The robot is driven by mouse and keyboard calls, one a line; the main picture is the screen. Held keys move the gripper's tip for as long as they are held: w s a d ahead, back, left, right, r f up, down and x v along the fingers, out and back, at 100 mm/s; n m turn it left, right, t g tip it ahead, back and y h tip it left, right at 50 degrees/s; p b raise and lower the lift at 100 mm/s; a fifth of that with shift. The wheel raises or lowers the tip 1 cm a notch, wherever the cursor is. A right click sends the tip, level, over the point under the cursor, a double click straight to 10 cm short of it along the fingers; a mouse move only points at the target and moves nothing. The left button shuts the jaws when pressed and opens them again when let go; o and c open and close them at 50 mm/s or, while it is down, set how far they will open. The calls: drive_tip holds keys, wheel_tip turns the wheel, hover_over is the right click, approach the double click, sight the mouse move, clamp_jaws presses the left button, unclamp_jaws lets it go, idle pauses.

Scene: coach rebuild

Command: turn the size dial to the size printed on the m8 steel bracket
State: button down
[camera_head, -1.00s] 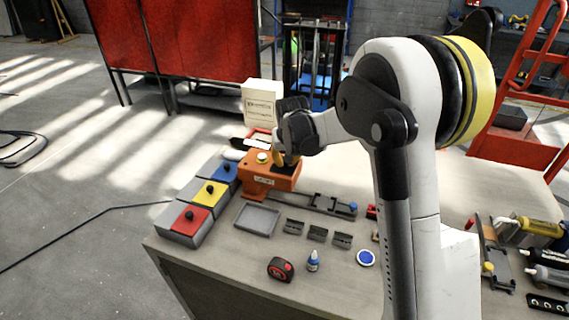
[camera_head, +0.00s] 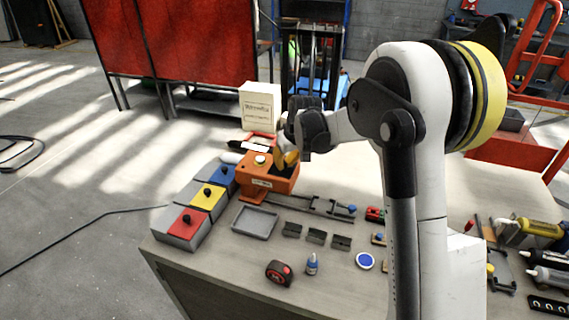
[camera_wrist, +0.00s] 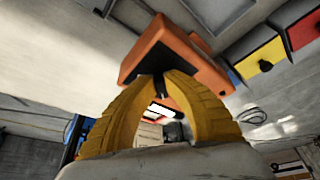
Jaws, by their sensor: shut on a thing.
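An orange box-shaped device (camera_head: 262,184) stands on the bench, with a pale round button (camera_head: 260,160) and a dark panel on top. My gripper (camera_head: 287,160) is over the panel end, its yellow fingers pointing down. In the wrist view my gripper (camera_wrist: 160,80) has its fingertips closed around a small dark part, which I take to be the size dial (camera_wrist: 159,87), against the orange device (camera_wrist: 200,68). The fingers hide most of it, and its setting cannot be read. Several small dark metal brackets (camera_head: 316,237) lie on the bench; no printed size is legible.
Red, yellow and blue-lidded boxes (camera_head: 187,224) line the left bench edge. A grey tray (camera_head: 240,221), tape measure (camera_head: 280,273), small blue bottle (camera_head: 312,264) and blue disc (camera_head: 365,261) lie in front. A white carton (camera_head: 260,106) stands behind the device. Tools (camera_head: 540,250) fill the right.

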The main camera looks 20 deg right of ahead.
drive_tip(key=c, duration=1.4)
unclamp_jaws()
drive_tip(key=shift+c, duration=0.2)
drive_tip(key=v, duration=1.2)
drive_tip(key=shift+s, duration=0.2)
